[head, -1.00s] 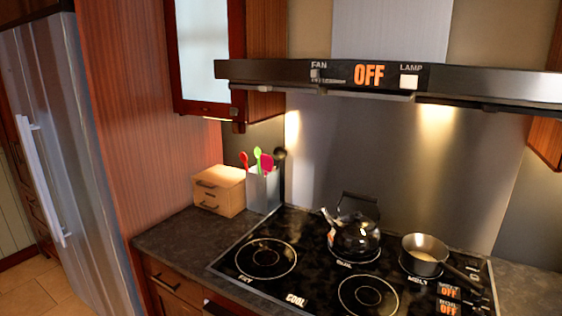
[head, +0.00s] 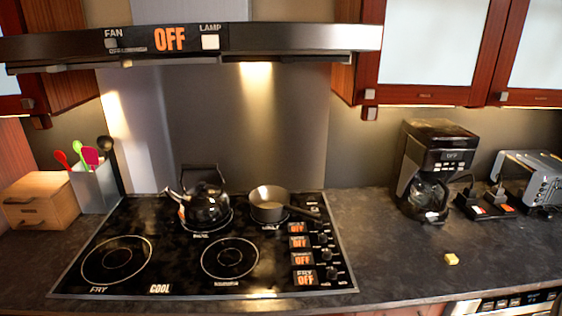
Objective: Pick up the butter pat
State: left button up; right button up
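A small yellow butter pat (head: 451,259) lies on the dark countertop (head: 390,265), right of the stove and in front of the coffee maker. Nothing touches it. Neither of my grippers shows in the head view, so their state is hidden.
A black cooktop (head: 180,265) holds a kettle (head: 206,204) and a saucepan (head: 268,203). A coffee maker (head: 432,170), a dark tray-like item (head: 487,204) and a toaster (head: 535,178) stand behind the butter pat. Counter around the pat is clear. A range hood (head: 290,38) overhangs the stove.

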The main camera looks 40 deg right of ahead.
aim_at(451, 259)
jog(key=z, duration=2.3)
jog(key=i+l, duration=0.35)
jog(key=i+l+u, duration=0.35)
jog(key=l, duration=0.25)
jog(key=i+l+u, duration=0.2)
jog(key=l, duration=0.15)
